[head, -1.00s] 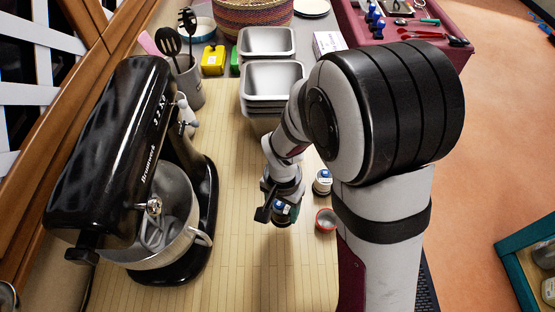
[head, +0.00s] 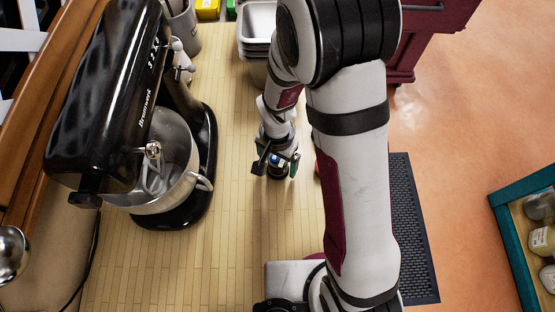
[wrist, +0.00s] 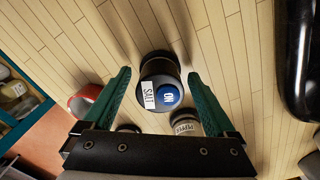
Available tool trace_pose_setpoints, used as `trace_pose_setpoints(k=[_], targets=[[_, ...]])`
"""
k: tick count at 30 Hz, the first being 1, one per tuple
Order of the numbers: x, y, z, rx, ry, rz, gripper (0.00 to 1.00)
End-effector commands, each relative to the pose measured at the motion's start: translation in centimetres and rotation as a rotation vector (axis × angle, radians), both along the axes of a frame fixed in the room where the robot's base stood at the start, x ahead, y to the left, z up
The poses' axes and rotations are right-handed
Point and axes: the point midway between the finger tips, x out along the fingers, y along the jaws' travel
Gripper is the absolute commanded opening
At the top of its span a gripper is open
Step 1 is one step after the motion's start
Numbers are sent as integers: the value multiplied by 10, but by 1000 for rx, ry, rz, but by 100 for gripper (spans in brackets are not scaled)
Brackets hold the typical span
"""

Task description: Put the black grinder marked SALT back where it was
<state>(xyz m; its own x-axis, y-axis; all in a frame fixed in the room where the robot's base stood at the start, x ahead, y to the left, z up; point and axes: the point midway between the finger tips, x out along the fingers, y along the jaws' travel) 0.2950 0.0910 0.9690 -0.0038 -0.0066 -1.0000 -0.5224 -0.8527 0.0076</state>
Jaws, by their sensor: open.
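The black SALT grinder (wrist: 160,88) stands upright on the wooden counter in the wrist view, its blue round button and white SALT label facing up. My gripper (wrist: 160,90) is open, with one green finger on each side of the grinder and gaps between. In the head view my gripper (head: 276,168) is low over the counter, right of the mixer, and the grinder's blue top (head: 278,160) shows between its fingers. A second grinder, labelled PEPPER (wrist: 187,123), stands close by, partly behind the right finger.
Stacked grey pans (head: 257,22) stand behind my gripper. The counter's front (head: 190,265) is clear.

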Motion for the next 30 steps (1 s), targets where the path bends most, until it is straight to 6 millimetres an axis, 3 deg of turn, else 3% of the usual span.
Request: trace_pose_setpoints(k=[5, 15, 22, 25, 30], targets=[[1, 0, 9, 2, -3, 0, 91], [2, 1, 91, 2, -7, -1, 91], [-3, -3, 126, 3, -2, 0, 91], [-33, -25, 157, 28, 2, 0, 91], [-121, -56, 195, 111, 15, 30, 91]])
